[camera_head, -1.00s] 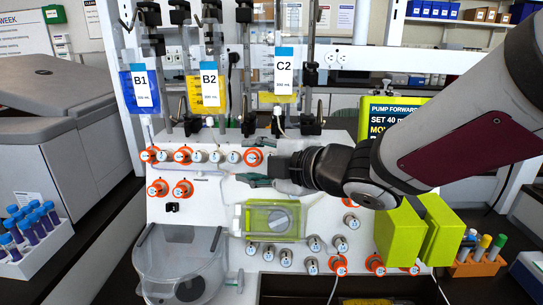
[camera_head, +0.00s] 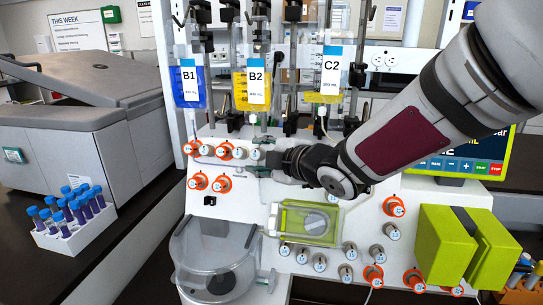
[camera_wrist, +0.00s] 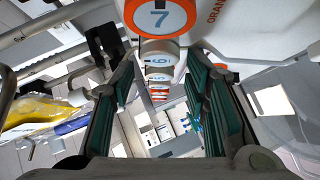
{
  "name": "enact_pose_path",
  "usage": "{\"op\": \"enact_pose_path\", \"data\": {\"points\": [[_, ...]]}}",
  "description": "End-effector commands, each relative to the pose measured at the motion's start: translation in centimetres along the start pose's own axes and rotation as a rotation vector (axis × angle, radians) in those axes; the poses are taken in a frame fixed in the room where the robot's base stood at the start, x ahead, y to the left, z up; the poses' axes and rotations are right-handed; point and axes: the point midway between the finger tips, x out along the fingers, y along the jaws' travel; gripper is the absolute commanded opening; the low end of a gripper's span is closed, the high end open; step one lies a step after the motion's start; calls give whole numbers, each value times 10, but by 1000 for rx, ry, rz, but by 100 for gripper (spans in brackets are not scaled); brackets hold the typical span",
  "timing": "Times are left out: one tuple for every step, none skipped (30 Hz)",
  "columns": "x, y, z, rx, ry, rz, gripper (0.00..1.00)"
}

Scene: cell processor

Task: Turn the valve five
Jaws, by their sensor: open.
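Valve five is a white round knob (camera_head: 255,155) in the upper row on the white machine panel (camera_head: 240,190). In the wrist view it appears as a small white knob (camera_wrist: 159,76), behind white knob six (camera_wrist: 160,51) and orange-ringed knob seven (camera_wrist: 159,17). My gripper (camera_head: 266,168) is open and empty, at the right end of this row. It hides the knobs right of five in the head view. In the wrist view its two green-padded fingers (camera_wrist: 158,82) stand either side of the line of knobs. I cannot tell whether they touch any.
Bags B1 (camera_head: 189,85), B2 (camera_head: 256,90) and C2 (camera_head: 328,80) hang above the row. Two orange knobs (camera_head: 221,184) sit below it. A green-framed cassette (camera_head: 308,222), a clear bowl (camera_head: 215,255) and lower knobs are beneath. Green blocks (camera_head: 465,245) stand right.

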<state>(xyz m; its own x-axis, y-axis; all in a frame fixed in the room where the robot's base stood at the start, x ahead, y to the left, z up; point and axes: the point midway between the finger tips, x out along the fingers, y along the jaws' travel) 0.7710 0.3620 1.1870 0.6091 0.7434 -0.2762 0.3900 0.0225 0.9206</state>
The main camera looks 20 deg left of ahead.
Motion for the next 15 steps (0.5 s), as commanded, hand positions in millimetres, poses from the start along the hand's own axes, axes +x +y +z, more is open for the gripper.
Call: {"op": "enact_pose_path", "data": {"points": [[0,0,0,0,0,0,42],[0,0,0,0,0,0,38],[0,0,0,0,0,0,29],[0,0,0,0,0,0,22],[0,0,0,0,0,0,15],[0,0,0,0,0,0,6],[0,0,0,0,0,0,0],[0,0,0,0,0,0,0],[0,0,0,0,0,0,0],[0,0,0,0,0,0,0],[0,0,0,0,0,0,0],[0,0,0,1,0,1,0],[0,0,0,3,0,3,0],[0,-1,1,6,0,6,0],[1,-1,1,11,0,12,0]]}}
